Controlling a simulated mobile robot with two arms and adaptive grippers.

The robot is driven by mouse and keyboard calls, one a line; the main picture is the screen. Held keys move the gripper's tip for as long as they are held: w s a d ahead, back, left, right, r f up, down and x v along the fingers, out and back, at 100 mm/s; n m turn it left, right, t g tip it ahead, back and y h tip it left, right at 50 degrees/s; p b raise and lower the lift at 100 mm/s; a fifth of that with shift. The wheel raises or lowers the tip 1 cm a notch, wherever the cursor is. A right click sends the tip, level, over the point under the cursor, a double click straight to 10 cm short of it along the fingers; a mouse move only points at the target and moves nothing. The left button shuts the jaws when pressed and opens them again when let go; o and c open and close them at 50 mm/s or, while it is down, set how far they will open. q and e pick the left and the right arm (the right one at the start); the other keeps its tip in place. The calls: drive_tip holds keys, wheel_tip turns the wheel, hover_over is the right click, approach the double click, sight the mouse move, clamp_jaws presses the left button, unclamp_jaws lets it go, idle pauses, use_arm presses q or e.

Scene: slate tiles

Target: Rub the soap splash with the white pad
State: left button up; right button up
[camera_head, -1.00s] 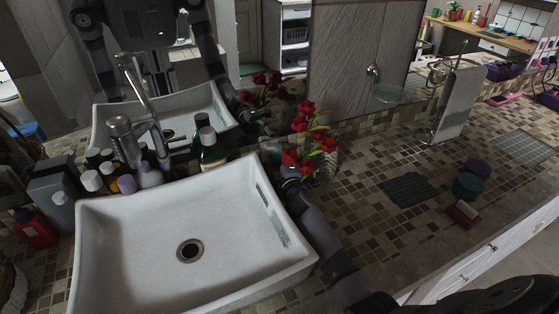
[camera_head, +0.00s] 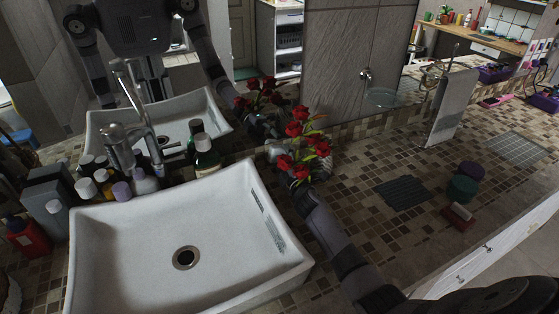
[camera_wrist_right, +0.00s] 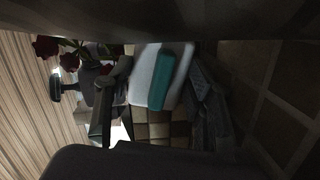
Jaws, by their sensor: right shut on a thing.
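My right gripper (camera_head: 278,154) is beside the red flowers, close to the mirror, and partly hidden by them in the head view. The right wrist view shows a white pad (camera_wrist_right: 146,70) with a teal strip between its dark fingers, and they are shut on it. I cannot make out the pad in the head view. A speckled grey patch (camera_head: 274,234) shows on the inner right wall of the white sink (camera_head: 130,245); I cannot tell whether it is the soap splash. My left gripper is not in view.
Red flowers (camera_head: 302,140) stand against the mirror (camera_head: 335,60), close to my right gripper. Several bottles (camera_head: 205,155) crowd behind the sink near the tap (camera_head: 145,125). A dark mat (camera_head: 405,192), a green round container (camera_head: 462,188) and a red brush (camera_head: 458,217) lie right.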

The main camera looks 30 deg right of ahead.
sight(270, 158)
drive_tip(key=shift+w, duration=0.15)
drive_tip(key=shift+a, duration=0.1)
drive_tip(key=shift+w+a+b, duration=0.1)
drive_tip(key=shift+a+b, duration=0.35)
drive_tip(key=shift+a, duration=0.85)
drive_tip(key=shift+a+r, duration=0.15)
drive_tip(key=shift+a, duration=0.55)
drive_tip(key=shift+s+a+p, duration=0.3)
drive_tip(key=shift+s+p, duration=0.05)
drive_tip(key=shift+s, duration=0.1)
drive_tip(key=shift+s+d+p, duration=0.15)
drive_tip(key=shift+s+p, duration=0.6)
drive_tip(key=shift+s, duration=1.65)
drive_tip(key=shift+s, duration=0.15)
